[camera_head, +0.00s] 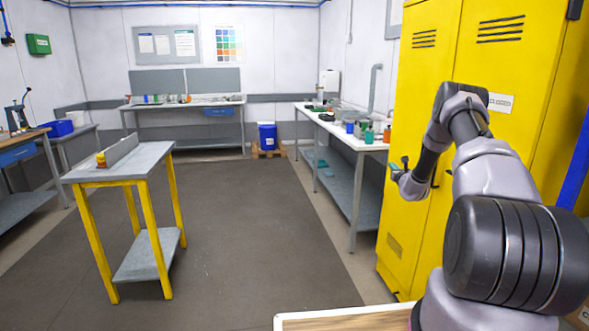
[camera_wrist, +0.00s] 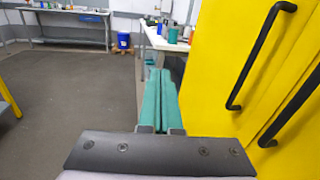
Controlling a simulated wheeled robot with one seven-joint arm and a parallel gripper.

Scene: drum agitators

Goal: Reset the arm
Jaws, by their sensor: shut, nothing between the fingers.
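My arm is folded at the right in the head view, in front of the tall yellow cabinet (camera_head: 470,60). My gripper (camera_head: 396,166) is at the cabinet's left side, pointing away into the room. In the wrist view its two teal fingers (camera_wrist: 158,75) lie together with nothing between them. The black door handles (camera_wrist: 262,55) of the cabinet are to the right of the fingers and apart from them. The cabinet doors look closed.
A yellow-legged table (camera_head: 150,160) stands on the left. A side bench (camera_head: 340,135) with bottles runs along the right wall beyond the cabinet. A blue drum (camera_head: 267,136) stands at the back wall. The middle floor (camera_head: 250,220) is clear.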

